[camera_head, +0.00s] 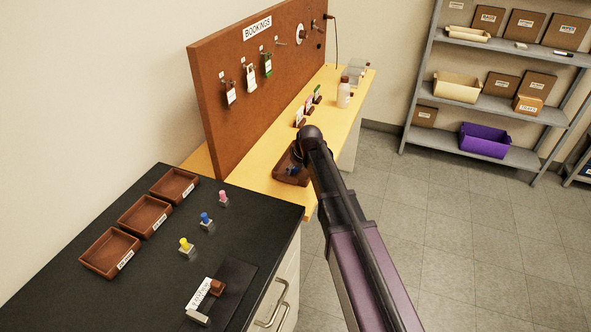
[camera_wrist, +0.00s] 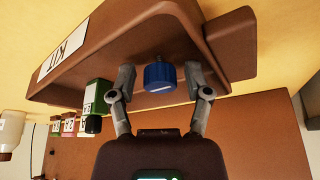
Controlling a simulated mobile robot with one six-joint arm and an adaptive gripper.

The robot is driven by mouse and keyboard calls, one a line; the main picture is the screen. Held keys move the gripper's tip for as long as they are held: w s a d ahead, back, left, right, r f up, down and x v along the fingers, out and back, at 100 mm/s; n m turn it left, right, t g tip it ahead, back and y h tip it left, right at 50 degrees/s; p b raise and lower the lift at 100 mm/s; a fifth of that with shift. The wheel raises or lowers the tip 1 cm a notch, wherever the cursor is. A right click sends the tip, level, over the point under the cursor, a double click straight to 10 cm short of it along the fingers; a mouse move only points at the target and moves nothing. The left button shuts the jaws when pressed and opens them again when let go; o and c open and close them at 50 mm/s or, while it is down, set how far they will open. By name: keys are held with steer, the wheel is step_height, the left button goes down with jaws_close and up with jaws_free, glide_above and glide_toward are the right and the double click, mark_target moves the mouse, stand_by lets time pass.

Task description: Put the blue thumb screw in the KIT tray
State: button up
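The KIT tray (camera_head: 278,176) is a brown tray on the yellow bench in the head view. It fills the top of the wrist view (camera_wrist: 100,52), with its white KIT label at the left. The blue thumb screw (camera_wrist: 159,76) shows in the wrist view against the tray's inside, between my fingertips. A blue bit of it shows in the tray in the head view (camera_head: 293,170). My gripper (camera_wrist: 160,72) is open, with a small gap on each side of the screw. In the head view my arm hides part of the tray.
A brown pegboard (camera_head: 240,115) with hanging tags stands behind the tray. Small labelled bottles (camera_head: 308,103) stand farther along the yellow bench. The black bench holds three brown trays (camera_head: 110,252) and pink, blue (camera_head: 206,218) and yellow knobs on grey blocks.

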steer(key=shift+r, duration=0.15)
stand_by(0.3)
steer(key=p+v, duration=1.1)
steer(key=v, duration=0.1)
stand_by(0.4)
stand_by(0.6)
steer(key=s+d+m+g+h, duration=0.1)
steer(key=s+d+m+g, duration=0.1)
steer(key=s+d, duration=0.5)
steer(key=s+d+f+m+g+h, duration=0.1)
steer(key=s+d+m, duration=0.4)
steer(key=s, duration=0.9)
steer(key=shift+s+d+f+g+h, duration=0.2)
steer(key=shift+s+d+g+h, duration=0.15)
steer(key=shift+d, duration=0.55)
